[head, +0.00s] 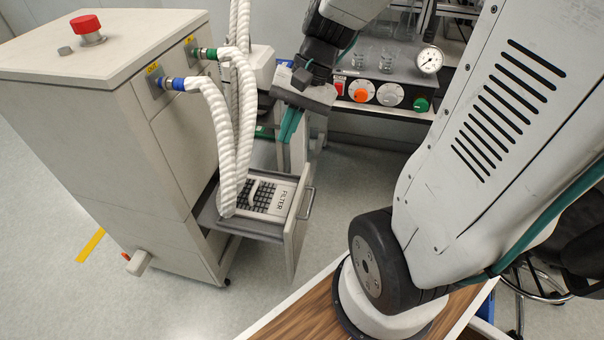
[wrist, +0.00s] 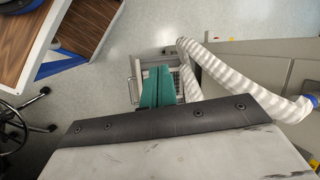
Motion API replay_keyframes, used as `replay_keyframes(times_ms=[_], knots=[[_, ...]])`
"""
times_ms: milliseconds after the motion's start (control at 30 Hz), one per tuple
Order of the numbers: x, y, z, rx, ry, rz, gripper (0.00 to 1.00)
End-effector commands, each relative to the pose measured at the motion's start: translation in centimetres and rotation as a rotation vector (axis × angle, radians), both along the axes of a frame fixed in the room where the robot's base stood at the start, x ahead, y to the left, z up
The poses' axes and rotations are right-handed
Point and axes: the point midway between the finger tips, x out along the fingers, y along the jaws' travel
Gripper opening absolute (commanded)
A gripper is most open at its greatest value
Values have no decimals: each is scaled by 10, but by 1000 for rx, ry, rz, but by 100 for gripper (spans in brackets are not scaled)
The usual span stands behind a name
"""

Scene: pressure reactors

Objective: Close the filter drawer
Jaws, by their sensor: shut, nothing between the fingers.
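The filter drawer (head: 297,228) is pulled out of the side of the pale cabinet (head: 150,175). A filter with a dark grid and the label FILTER (head: 271,197) lies in it. The drawer's front has a bar handle on its outer face. My gripper (head: 289,125) is shut and empty, its green fingers pointing down above the far side of the drawer. In the wrist view the green fingers (wrist: 157,84) overlap the drawer (wrist: 135,72) and hide part of it. I cannot tell their exact height above it; in the head view they look apart from it.
White ribbed hoses (head: 222,130) hang from the cabinet's OUT and IN ports over the drawer's inner end. A red button (head: 87,29) tops the cabinet. A bench with knobs and a gauge (head: 429,60) stands behind. A wooden tabletop (head: 310,312) is in front. Floor beside the drawer front is open.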

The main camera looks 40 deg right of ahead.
Motion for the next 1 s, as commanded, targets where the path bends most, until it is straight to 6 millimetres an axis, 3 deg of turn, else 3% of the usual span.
replay_keyframes(times_ms=[200,400,600,700,800,1000], knots=[[48,-60,-67,208,104,-425,0],[67,-129,-143,370,194,-838,0],[55,-193,-229,496,287,-1235,0],[42,-214,-265,539,328,-1388,0],[32,-227,-290,566,358,-1494,0],[25,-234,-313,588,382,-1577,0]])
